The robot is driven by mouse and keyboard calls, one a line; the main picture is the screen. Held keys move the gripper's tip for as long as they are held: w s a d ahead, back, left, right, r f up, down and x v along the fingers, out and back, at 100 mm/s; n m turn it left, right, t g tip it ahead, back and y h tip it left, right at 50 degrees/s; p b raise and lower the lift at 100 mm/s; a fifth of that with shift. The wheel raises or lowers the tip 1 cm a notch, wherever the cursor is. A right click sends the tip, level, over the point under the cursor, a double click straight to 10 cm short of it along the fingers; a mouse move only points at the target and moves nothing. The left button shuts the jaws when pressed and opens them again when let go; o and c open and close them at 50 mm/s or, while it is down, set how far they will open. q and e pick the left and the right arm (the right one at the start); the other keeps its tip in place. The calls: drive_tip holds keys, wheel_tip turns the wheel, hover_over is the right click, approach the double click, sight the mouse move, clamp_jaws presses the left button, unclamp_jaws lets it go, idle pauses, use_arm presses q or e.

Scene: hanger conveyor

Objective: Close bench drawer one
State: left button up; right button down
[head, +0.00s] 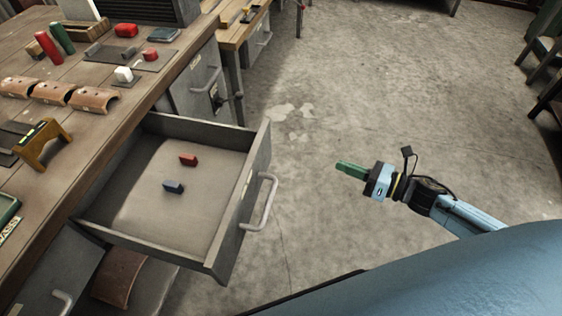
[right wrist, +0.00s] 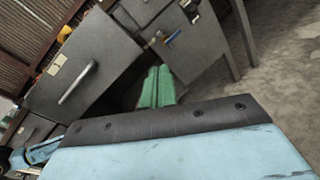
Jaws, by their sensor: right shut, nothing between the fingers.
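The bench drawer (head: 150,215) is pulled well out from under the wooden bench top in the head view. Its grey front (head: 240,205) carries a curved metal handle (head: 261,203). A red block (head: 188,159) and a blue-grey block (head: 174,187) lie inside it. My right gripper (head: 343,167), with green fingers, is to the right of the handle, apart from it, over open floor. It is shut and empty. In the right wrist view its green fingers (right wrist: 157,87) lie together, and a grey drawer front with a handle (right wrist: 77,82) shows to the left. My left gripper is not seen in the head view.
The bench top (head: 90,115) holds curved brown pieces (head: 52,92), red and green cylinders (head: 62,38), and a yellow-brown stand (head: 43,143). A closed grey cabinet (head: 199,85) is beyond the drawer. The concrete floor (head: 370,90) right of the drawer is clear.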

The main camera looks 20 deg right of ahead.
drive_tip(key=s+a+r+n+g+y, duration=0.25)
drive_tip(key=a+r+n+y, duration=0.2)
drive_tip(key=n, duration=0.35)
drive_tip(key=b, duration=0.2)
approach(267, 151)
drive_tip(key=shift+g+h, duration=0.25)
drive_tip(key=shift+h, duration=0.1)
drive_tip(key=x, duration=0.5)
drive_tip(key=shift+w+a+r, duration=0.15)
drive_tip(key=shift+w+r, duration=0.1)
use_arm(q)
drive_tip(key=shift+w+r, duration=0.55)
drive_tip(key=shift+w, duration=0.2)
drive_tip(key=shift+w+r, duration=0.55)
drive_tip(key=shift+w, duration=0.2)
use_arm(e)
drive_tip(key=shift+w+a, duration=0.35)
drive_tip(key=shift+a, duration=0.2)
